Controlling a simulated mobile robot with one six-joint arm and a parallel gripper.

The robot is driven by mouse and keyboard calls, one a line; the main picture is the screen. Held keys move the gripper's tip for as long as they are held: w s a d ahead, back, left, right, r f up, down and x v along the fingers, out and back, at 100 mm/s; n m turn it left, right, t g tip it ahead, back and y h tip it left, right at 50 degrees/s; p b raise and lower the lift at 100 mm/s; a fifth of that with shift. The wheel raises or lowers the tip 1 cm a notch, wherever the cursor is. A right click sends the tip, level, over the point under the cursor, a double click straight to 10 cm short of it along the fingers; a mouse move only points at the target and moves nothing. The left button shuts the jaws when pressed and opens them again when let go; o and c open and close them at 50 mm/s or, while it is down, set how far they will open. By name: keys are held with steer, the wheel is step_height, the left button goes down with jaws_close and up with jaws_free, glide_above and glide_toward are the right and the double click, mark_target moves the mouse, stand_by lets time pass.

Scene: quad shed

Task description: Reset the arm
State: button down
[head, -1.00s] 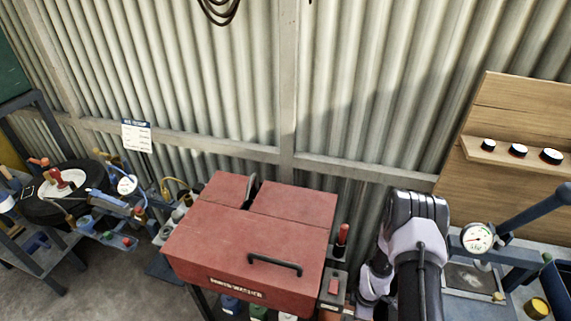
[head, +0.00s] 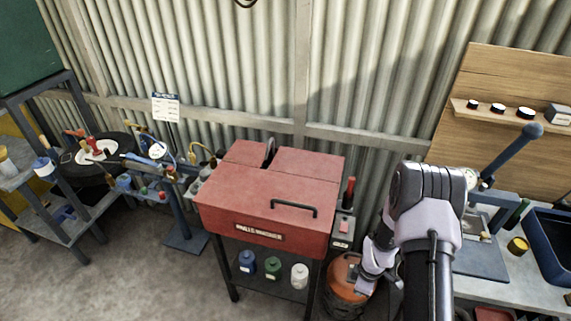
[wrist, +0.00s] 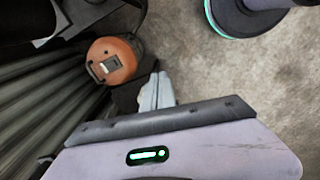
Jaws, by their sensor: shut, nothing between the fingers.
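My arm is folded at the right of the head view, lavender and black. My gripper (head: 366,287) hangs low at its end, beside an orange canister (head: 345,278) on the floor. In the wrist view my gripper's pale fingers (wrist: 157,92) are together with nothing between them. The orange canister (wrist: 111,60) shows to their left, apart from them in the picture. My own lavender wrist housing fills the bottom of the wrist view.
A red parts washer (head: 268,203) stands left of my arm, with several bottles on its lower shelf. A bench (head: 535,268) with a press and a blue tray (head: 552,245) is at right. A corrugated wall closes the back. Bare floor (head: 150,285) lies front left.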

steer(key=a+r+m+t+b, duration=0.1)
steer(key=a+r+m+b, duration=0.25)
steer(key=r, duration=1.05)
steer(key=a+r+m+t+b, duration=0.25)
steer(key=r+m, duration=0.25)
steer(key=r, duration=0.9)
steer(key=s+a+r+m+b, duration=0.1)
steer(key=s+a+r+m, duration=0.1)
steer(key=s, duration=0.4)
steer(key=s+a+r+m+t+y+b, duration=0.1)
steer(key=s+a+r+m, duration=0.2)
steer(key=s, duration=0.4)
steer(key=s+a+r+m+y+b, duration=0.1)
steer(key=s+a+r+m, duration=0.1)
steer(key=s, duration=0.4)
steer(key=shift+s+a+r+m+t, duration=0.15)
steer(key=shift+a+r+m+t, duration=0.25)
steer(key=shift+r+m, duration=0.4)
